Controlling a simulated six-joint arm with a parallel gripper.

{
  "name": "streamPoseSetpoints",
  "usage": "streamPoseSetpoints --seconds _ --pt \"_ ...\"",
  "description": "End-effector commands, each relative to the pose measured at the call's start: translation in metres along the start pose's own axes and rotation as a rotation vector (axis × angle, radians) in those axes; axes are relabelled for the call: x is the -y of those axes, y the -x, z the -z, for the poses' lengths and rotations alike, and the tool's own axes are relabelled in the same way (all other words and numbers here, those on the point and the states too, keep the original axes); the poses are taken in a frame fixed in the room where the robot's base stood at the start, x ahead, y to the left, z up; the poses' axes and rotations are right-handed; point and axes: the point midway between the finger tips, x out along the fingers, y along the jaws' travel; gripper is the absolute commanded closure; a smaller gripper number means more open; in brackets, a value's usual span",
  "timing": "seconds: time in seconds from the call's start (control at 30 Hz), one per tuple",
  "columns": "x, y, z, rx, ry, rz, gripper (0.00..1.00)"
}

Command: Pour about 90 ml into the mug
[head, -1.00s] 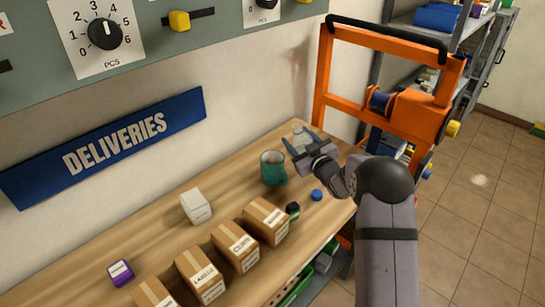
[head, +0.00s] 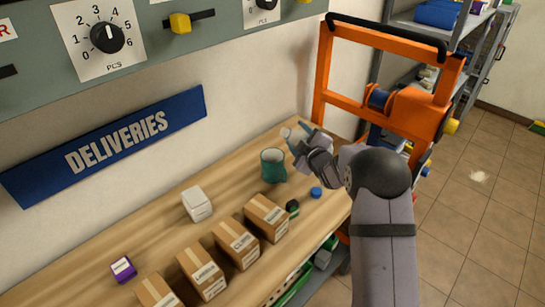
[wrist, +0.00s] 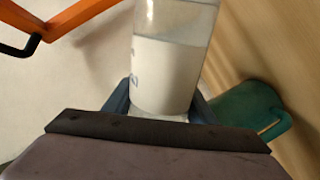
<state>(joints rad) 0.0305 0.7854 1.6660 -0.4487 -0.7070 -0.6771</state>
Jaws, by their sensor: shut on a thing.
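The teal mug (head: 272,166) stands upright on the wooden table in the head view. Its side and handle also show at the right of the wrist view (wrist: 243,108). My gripper (head: 298,138) is above the table, behind and to the right of the mug. No stream shows.
An orange frame (head: 385,45) rises at the right end.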

Motion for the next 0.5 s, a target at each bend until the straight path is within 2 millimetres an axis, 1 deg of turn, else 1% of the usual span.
streamPoseSetpoints --seconds 0.03,0.17,0.27,0.43,0.5 --pt "0.015 -0.004 -0.011 0.007 0.029 0.002 0.80" --pt "0.029 -0.008 -0.024 0.028 0.110 0.001 0.80" --pt "0.023 -0.007 -0.022 0.044 0.175 -0.002 0.80" --pt "0.025 -0.007 -0.026 0.070 0.266 -0.001 0.80" --pt "0.021 -0.006 -0.021 0.075 0.294 -0.003 0.80"
